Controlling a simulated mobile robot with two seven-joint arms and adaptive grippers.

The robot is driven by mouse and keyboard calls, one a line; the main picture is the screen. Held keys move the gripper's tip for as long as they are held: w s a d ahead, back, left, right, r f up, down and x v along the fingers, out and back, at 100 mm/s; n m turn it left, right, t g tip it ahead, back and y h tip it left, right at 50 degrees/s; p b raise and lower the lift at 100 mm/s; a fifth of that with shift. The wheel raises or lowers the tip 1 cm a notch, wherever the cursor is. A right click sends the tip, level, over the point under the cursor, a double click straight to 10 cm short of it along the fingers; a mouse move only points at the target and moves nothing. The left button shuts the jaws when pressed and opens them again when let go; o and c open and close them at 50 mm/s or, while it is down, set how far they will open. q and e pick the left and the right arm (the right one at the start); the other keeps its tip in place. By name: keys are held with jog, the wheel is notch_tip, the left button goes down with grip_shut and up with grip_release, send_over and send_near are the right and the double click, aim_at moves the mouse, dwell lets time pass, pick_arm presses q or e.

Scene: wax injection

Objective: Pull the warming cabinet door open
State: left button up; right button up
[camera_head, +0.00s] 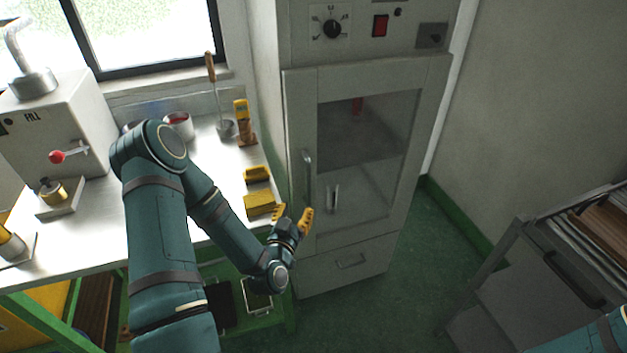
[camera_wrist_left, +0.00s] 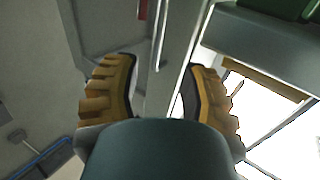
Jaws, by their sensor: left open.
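The grey warming cabinet (camera_head: 365,55) stands in the middle of the head view. Its door (camera_head: 300,110), with a glass window, appears closed. A slim upright handle (camera_head: 307,178) is on the door's left side. My left gripper (camera_head: 291,217) is open and empty, with yellow fingertips just below and left of the handle. In the left wrist view, the gripper's two fingers (camera_wrist_left: 163,95) are spread, with the pale door stile and a thin bar, likely the handle (camera_wrist_left: 160,38), beyond and between them. Contact with the handle cannot be told. My right gripper is out of view.
The bench (camera_head: 100,215) on the left holds a wax machine (camera_head: 55,120), a yellow block (camera_head: 259,203) and several tools near the cabinet. A grey rack (camera_head: 540,270) stands at right. The green floor (camera_head: 420,250) before the cabinet is clear.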

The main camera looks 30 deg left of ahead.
aim_at(308, 183)
pick_arm(q)
jog(key=x, duration=1.2)
jog(key=shift+w+b, duration=0.2)
jog(key=shift+b, duration=0.1)
grip_shut()
